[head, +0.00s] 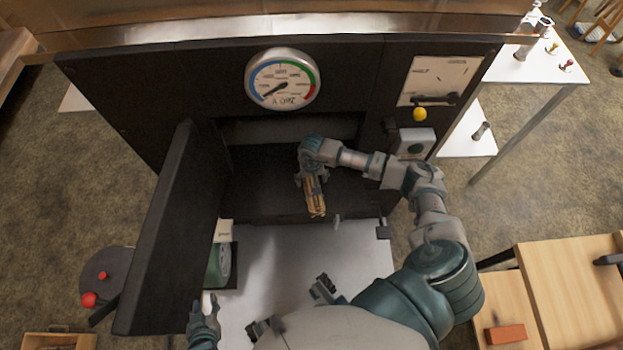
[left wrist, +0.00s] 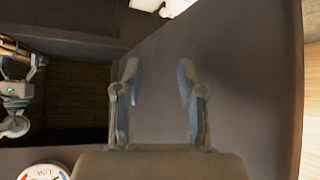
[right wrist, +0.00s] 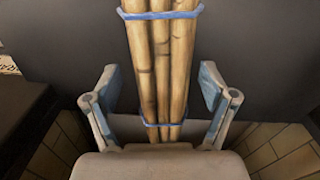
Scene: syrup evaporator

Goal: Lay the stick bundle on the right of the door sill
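The stick bundle (head: 317,200) is a few tan sticks tied with blue bands. In the head view it points toward me at the front of the dark door sill (head: 265,200), slightly right of the sill's middle. My right gripper (head: 312,182) is over its far part. In the right wrist view the bundle (right wrist: 163,60) runs between the fingers of my right gripper (right wrist: 160,95), which stand apart with gaps on both sides. My left gripper (head: 205,305) is low at the left; the left wrist view shows it (left wrist: 158,78) open and empty before the open door (left wrist: 235,50).
The open door (head: 165,230) stands out at the left of the opening. A round gauge (head: 283,79) is above it, and a yellow knob (head: 420,114) is at the right. Wooden tables (head: 570,280) are at the lower right. The sill right of the bundle looks clear.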

